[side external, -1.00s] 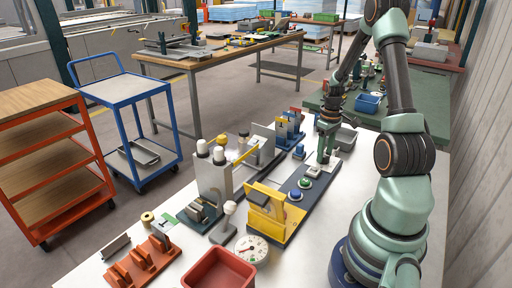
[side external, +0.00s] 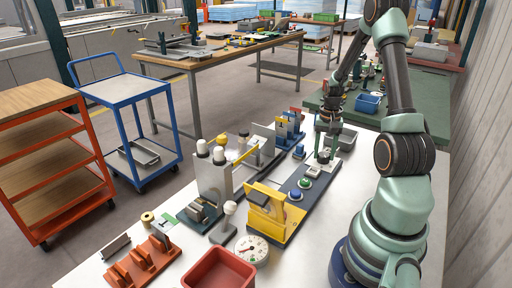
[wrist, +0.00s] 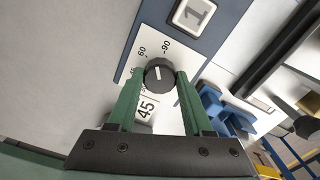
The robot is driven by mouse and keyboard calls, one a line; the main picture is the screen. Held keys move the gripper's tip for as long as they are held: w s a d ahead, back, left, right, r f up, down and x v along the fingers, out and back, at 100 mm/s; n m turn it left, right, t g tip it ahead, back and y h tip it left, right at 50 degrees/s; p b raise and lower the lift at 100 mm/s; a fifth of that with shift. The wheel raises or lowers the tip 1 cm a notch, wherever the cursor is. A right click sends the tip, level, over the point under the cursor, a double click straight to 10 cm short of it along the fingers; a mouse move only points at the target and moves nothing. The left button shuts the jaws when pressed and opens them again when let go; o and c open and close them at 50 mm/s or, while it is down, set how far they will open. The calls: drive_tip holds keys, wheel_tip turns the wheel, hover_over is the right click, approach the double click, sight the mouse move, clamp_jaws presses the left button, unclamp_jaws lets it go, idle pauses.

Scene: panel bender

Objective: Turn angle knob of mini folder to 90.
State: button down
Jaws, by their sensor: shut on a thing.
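The angle knob (wrist: 159,75) is dark and round with a ribbed edge and a light mark on its top. It sits on a white dial plate (wrist: 127,62) with 60 and 90 printed above it in the wrist view. My gripper (wrist: 161,76) has its two green fingers against opposite sides of the knob, shut on it. I cannot tell surely which number the mark points to. In the side view the mini folder (side external: 270,212) has a yellow body and a long dark base, and my gripper (side external: 323,155) is at the base's far end, largely hiding the knob.
Green (side external: 304,183) and blue (side external: 295,195) buttons lie nearer on the base. A red bin (side external: 219,270) is at the front.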

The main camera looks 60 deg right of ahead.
sight(324, 155)
drive_tip(key=shift+r+m, duration=0.1)
drive_tip(key=shift+m, duration=2)
drive_tip(key=shift+c, duration=1.5)
unclamp_jaws()
wheel_tip(324, 155, up, 12)
